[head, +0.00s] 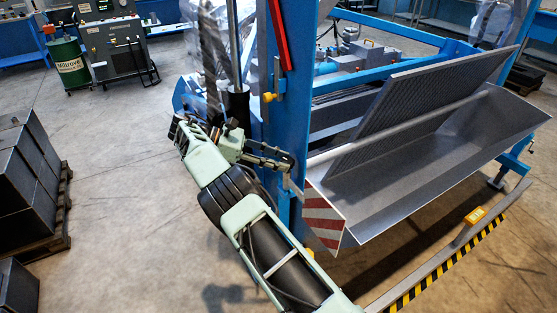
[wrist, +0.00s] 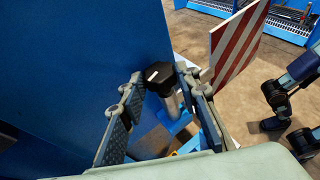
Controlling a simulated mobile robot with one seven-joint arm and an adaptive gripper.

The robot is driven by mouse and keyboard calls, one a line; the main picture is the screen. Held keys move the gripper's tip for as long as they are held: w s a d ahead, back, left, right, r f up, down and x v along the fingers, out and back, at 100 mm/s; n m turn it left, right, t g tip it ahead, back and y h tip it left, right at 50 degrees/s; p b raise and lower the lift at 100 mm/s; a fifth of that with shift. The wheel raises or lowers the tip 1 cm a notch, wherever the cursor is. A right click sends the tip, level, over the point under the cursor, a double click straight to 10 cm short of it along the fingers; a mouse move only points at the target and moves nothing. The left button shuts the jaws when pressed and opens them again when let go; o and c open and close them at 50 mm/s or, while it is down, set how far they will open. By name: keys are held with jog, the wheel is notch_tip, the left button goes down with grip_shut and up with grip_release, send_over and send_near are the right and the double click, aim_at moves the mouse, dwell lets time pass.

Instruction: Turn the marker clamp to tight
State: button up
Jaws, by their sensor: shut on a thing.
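The marker clamp's black knob (wrist: 160,73) has a small white mark on its top and sits on a grey stem beside the blue post. In the wrist view my gripper (wrist: 158,84) has one finger on each side of the knob, shut on it. In the head view my gripper (head: 279,162) reaches in from the left against the blue post. There the knob is too small and too covered by the fingers to make out. I cannot read from the mark whether the clamp is tight or loose.
A red-and-white striped plate (head: 323,216) stands just right of my gripper; it also shows in the wrist view (wrist: 240,40). The blue post (head: 289,130) rises close behind. A grey metal trough (head: 440,165) lies to the right. Open floor (head: 130,190) lies left.

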jog(key=o, duration=0.9)
jog(key=shift+c, duration=0.2)
jog(key=shift+r, duration=0.1)
notch_tip(320, 180, up, 10)
